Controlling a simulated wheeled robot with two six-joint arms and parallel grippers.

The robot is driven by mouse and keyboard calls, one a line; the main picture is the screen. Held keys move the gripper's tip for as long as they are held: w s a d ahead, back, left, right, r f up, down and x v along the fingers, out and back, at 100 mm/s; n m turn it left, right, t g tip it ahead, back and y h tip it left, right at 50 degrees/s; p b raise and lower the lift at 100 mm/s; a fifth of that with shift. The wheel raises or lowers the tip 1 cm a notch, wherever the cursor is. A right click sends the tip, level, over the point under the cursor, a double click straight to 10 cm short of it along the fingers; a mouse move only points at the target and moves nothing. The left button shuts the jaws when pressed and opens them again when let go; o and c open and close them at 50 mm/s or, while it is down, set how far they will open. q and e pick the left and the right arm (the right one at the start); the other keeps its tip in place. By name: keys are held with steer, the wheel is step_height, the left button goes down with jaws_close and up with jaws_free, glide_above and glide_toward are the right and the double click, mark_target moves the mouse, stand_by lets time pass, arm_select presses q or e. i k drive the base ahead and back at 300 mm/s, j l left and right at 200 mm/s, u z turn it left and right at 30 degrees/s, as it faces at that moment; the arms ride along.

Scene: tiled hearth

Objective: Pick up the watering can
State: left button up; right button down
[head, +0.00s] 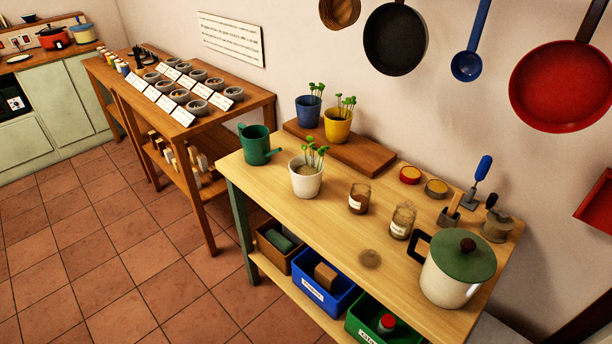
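The green watering can (256,144) stands upright at the far left end of the light wooden table (330,232). Its spout points right, towards a white pot with seedlings (306,176), and its handle is on the left. Nothing is touching it from my side. Neither of my grippers is in the head view.
A wooden riser (366,152) with a blue pot (309,109) and a yellow pot (338,124) stands behind the can. Jars (359,198), small tools and a large lidded pot (456,272) stand to the right. Pans hang above. Tiled floor (110,240) is clear at left.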

mark_target(254, 140)
steer(key=i+j+z, duration=0.15)
steer(key=z, duration=0.25)
steer(key=i+j+z, duration=0.1)
steer(key=z, duration=0.3)
steer(key=j+z, duration=0.4)
steer(key=i+l, duration=0.05)
